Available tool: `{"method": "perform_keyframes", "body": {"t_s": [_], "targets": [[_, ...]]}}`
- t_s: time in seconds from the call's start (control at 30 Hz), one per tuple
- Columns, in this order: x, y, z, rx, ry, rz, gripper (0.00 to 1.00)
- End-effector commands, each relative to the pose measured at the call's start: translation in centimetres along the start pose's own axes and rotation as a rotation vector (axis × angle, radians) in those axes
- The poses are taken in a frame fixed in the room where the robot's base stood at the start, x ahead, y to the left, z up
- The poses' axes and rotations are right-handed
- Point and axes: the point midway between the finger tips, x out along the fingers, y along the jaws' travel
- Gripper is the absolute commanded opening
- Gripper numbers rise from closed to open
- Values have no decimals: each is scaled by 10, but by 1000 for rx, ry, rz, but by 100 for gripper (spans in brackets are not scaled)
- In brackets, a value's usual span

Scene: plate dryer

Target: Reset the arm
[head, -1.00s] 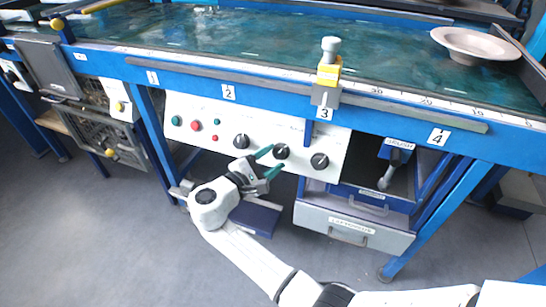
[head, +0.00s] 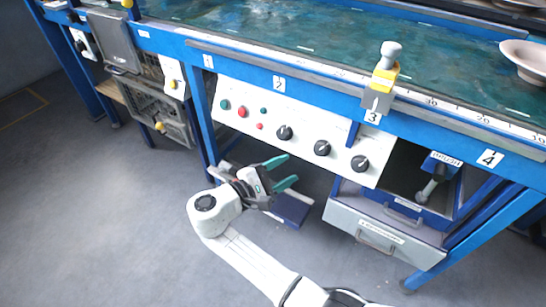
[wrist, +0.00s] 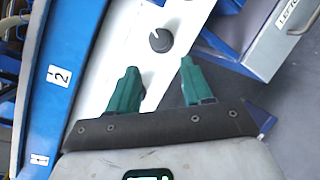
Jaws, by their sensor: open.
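My gripper (head: 287,171) is open, with two green fingers apart and nothing between them. In the head view it is in front of the workbench, below the left part of the white control panel (head: 300,128). The wrist view shows both green fingertips (wrist: 160,75) pointing towards the panel, with a black knob (wrist: 160,40) beyond them. My white arm runs from the gripper down to the bottom edge of the head view.
The blue workbench (head: 240,60) has a greenish top with a pale bowl (head: 525,62) at the right. A yellow and grey clamp (head: 383,78) stands on its front edge. A grey drawer (head: 385,232) sits below right. The floor at left is clear.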

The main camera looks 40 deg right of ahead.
Motion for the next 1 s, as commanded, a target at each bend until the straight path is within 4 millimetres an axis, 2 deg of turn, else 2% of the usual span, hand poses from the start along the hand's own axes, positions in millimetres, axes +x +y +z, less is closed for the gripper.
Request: {"method": "perform_keyframes", "body": {"t_s": [0.27,0.37,0.47,0.57,0.7,0.8,0.9,1.0], "targets": [[0,0,0,0,0,0,50],[10,-21,1,27,34,-62,50],[26,-63,4,91,106,-198,50],[40,-119,11,188,200,-390,50],[43,-190,27,337,318,-672,50],[35,-228,42,438,389,-861,50],[22,-251,58,518,445,-1015,50],[9,-266,72,579,487,-1139,50]]}}
